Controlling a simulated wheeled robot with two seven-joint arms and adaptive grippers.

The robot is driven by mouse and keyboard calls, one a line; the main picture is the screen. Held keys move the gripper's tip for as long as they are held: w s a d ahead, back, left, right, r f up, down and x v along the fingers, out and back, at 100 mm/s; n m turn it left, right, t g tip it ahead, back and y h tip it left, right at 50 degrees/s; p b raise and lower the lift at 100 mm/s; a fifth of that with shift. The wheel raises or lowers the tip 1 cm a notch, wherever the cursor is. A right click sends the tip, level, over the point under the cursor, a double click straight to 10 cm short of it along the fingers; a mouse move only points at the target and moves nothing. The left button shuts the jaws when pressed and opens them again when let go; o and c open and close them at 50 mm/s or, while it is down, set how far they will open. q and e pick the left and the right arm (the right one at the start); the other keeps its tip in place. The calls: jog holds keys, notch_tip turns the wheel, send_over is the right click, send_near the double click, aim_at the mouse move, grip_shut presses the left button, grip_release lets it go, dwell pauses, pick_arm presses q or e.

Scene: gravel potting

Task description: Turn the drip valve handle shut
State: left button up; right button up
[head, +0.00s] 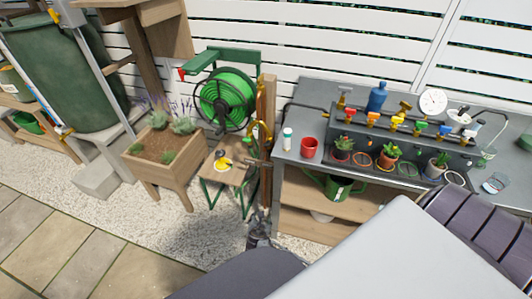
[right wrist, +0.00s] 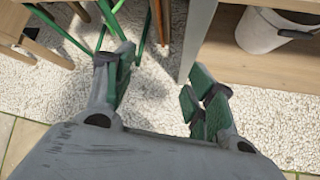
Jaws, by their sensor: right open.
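A row of small valves with coloured handles runs along the dark rail (head: 400,140) on the grey bench in the head view. The handles include a red one (head: 350,115), a yellow one (head: 397,122), a green one (head: 421,127) and a blue one (head: 443,130). I cannot tell which is the drip valve handle, or how far each is turned. My right gripper (head: 258,226) is low in front of the bench's left end, well away from the valves. In the right wrist view it is open and empty (right wrist: 160,76) above gravel. My left gripper is out of view.
A red cup (head: 309,148) and a white bottle (head: 287,139) stand at the bench's left end. Potted plants (head: 388,156) sit below the valves. A wooden post (head: 267,100), green hose reel (head: 227,98) and small stool (head: 229,176) are left of the bench.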

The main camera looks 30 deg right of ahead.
jog(key=w+d+r+n+t+h+b, duration=0.1)
jog(key=w+r+n+h+b, duration=0.1)
jog(key=w+r+b, duration=0.3)
jog(key=w+d+r+n+t+h, duration=0.1)
jog(key=w+r+n+t, duration=0.15)
jog(key=r, duration=0.45)
jog(key=n+h+b, duration=0.2)
jog(key=h+b, duration=0.3)
jog(key=b, duration=0.1)
send_near(266, 146)
jog(key=v, duration=0.4)
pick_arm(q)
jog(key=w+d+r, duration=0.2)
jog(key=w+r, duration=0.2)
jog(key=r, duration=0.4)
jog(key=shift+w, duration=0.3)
pick_arm(e)
jog(key=shift+s+f+t, duration=0.2)
jog(key=shift+f+t, duration=0.05)
jog(key=shift+f, duration=0.05)
